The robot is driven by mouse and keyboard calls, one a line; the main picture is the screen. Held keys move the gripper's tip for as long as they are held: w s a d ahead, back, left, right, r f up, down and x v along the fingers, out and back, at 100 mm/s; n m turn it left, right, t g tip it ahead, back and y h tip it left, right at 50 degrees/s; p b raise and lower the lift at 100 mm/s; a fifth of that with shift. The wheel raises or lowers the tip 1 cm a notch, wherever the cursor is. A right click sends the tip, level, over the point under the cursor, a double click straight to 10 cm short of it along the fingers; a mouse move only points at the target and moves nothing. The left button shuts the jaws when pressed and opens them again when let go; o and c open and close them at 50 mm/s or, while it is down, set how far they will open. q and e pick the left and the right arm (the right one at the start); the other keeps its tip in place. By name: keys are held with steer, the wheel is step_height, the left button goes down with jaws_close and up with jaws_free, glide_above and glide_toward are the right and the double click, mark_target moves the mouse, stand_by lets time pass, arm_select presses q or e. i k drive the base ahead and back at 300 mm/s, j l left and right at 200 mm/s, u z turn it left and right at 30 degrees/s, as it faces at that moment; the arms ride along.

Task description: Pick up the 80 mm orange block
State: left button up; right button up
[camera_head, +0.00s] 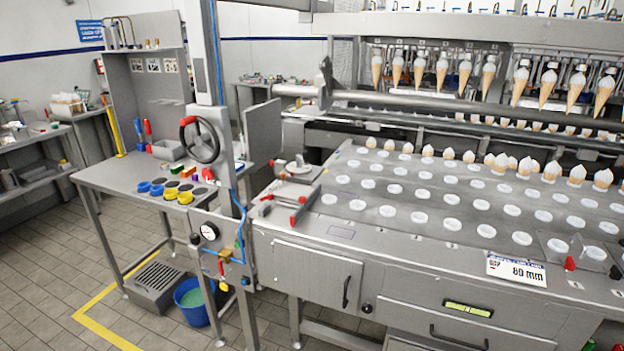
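No block that I can clearly identify as the 80 mm orange block shows in the head view. A white sign reading 80 mm (516,269) stands at the front right edge of the machine's steel deck, with a small red piece (570,263) to its right. Small yellow and orange pieces (187,171) lie on the side table at the left, too small to tell apart or size. Neither of my grippers is in view.
The machine deck (400,225) has rows of white-rimmed holes, several with cones. More cones hang above. The side table (110,178) carries blue and yellow cups (171,192). A post with a handwheel (199,139) stands between them. A blue bucket (192,302) sits on the floor.

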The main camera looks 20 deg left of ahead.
mark_target(189, 170)
steer(key=i+j+u, duration=0.45)
steer(key=i+j, duration=0.45)
steer(key=j, duration=0.45)
steer(key=i+j+u, duration=0.4)
steer(key=i+j, duration=0.65)
